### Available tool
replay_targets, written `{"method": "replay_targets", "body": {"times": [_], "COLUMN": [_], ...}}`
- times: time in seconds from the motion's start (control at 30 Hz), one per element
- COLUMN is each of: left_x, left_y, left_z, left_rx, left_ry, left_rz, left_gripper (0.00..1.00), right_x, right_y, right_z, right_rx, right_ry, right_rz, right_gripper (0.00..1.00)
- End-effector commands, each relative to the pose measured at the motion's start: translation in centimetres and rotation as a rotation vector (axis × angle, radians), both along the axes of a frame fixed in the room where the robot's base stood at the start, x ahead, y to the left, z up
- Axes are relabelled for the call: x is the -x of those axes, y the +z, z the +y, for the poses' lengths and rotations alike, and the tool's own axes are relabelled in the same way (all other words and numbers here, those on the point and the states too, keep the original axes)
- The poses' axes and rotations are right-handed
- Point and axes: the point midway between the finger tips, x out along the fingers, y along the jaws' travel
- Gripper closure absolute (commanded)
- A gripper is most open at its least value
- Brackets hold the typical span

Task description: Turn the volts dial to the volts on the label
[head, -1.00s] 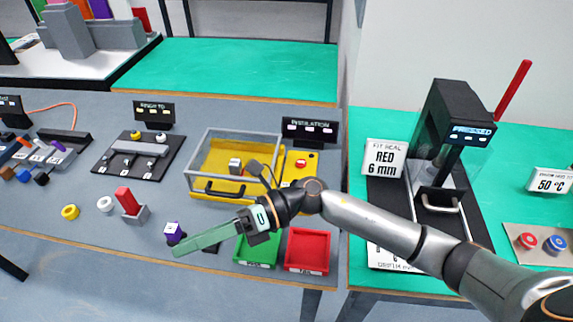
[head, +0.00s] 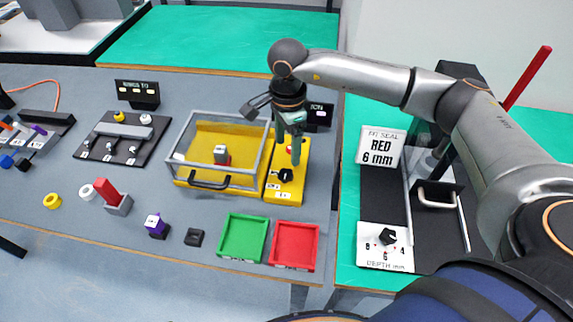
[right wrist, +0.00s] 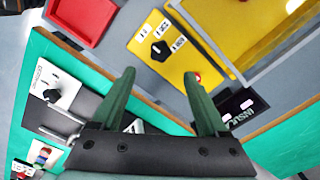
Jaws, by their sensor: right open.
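The volts dial (head: 286,174) is a black knob on the yellow panel (head: 284,190), right of the clear-lidded box. In the right wrist view the dial (right wrist: 160,50) has several white number plates around it, too blurred to read surely. My right gripper (head: 290,152) points down above the panel, its green fingers at the dial's far side. In the right wrist view its open fingers (right wrist: 159,75) are apart and empty, with the dial beyond them. A small block with a white top (head: 221,154) sits in the box; any label writing is unreadable. My left gripper is out of view.
A red button (right wrist: 197,77) is on the panel near one fingertip. The clear-lidded box (head: 207,184) stands close left. A black sign (head: 320,115) stands behind. Green (head: 222,252) and red (head: 316,264) trays lie in front. A separate depth dial (head: 387,236) is at right.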

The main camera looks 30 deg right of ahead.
Motion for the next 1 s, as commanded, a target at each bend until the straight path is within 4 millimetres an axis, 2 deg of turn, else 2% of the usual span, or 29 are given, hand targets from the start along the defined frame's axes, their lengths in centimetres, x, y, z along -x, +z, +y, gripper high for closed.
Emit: {"method": "replay_targets", "body": {"times": [0.2, 0.4, 0.6, 0.83, 0.87, 1.0], "left_x": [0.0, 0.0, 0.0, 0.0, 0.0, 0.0], "left_y": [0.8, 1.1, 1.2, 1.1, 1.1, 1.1], "left_z": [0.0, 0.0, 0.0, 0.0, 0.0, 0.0], "left_rx": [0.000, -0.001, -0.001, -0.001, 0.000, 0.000], "left_ry": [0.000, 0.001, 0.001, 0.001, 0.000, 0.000], "left_rz": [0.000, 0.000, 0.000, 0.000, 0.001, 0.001], "left_gripper": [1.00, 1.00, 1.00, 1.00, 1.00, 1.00], "right_x": [0.1, 0.1, 0.0, 0.0, 0.0, 0.0], "right_y": [-4.6, -7.5, -8.7, -8.7, -8.7, -8.7], "right_z": [0.1, 0.1, 0.1, 0.1, 0.1, 0.1], "right_rx": [-0.001, -0.003, -0.003, -0.003, -0.003, -0.004], "right_ry": [0.000, 0.000, 0.002, 0.001, 0.001, 0.001], "right_rz": [0.005, 0.002, 0.000, 0.000, 0.000, 0.000], "right_gripper": [0.23, 0.23, 0.23, 0.23, 0.24, 0.40]}}
